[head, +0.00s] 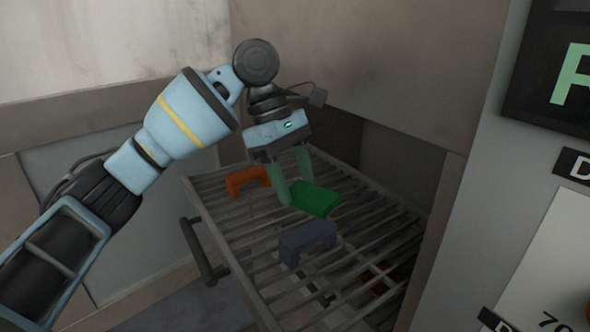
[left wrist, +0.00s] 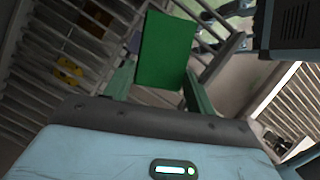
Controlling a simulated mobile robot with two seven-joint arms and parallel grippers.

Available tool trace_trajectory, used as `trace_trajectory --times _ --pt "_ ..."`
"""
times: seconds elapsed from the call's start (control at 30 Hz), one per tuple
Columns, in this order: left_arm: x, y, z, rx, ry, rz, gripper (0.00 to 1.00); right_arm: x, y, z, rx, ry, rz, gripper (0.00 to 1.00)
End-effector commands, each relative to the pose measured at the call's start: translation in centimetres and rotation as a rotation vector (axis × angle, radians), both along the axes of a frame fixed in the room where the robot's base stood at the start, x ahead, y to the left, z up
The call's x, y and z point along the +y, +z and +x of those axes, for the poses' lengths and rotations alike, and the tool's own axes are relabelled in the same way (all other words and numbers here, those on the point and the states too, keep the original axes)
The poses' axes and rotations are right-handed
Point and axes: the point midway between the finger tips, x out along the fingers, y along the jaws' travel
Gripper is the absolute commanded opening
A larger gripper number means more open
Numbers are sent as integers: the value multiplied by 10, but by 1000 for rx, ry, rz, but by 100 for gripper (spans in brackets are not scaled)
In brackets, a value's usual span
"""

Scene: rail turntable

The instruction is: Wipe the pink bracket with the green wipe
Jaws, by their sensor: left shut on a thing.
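The green wipe (head: 318,202) is a flat green rectangle. My left gripper (head: 295,188) is shut on the wipe and holds it over the slatted rack (head: 243,250). In the left wrist view the wipe (left wrist: 165,48) sticks out beyond the fingers of my left gripper (left wrist: 160,80). I cannot make out a bracket that is clearly pink in either view. My right gripper is not in view.
An orange bracket (head: 248,180) stands on the rack behind the wipe, and a blue-grey bracket (head: 307,241) stands nearer the front. A handle (head: 200,255) runs along the rack's left side. Walls close in the back and right.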

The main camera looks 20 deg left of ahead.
Motion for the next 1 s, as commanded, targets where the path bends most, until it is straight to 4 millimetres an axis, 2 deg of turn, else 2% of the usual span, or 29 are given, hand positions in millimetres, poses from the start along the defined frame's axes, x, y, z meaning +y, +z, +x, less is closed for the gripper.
trace_trajectory --times 0.3,0.5,1.0 --pt "0 -37 0 2 -1 0 37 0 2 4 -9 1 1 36" --pt "1 -51 0 1 1 0 37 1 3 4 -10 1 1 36" --pt "0 -56 0 0 0 0 37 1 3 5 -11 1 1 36"
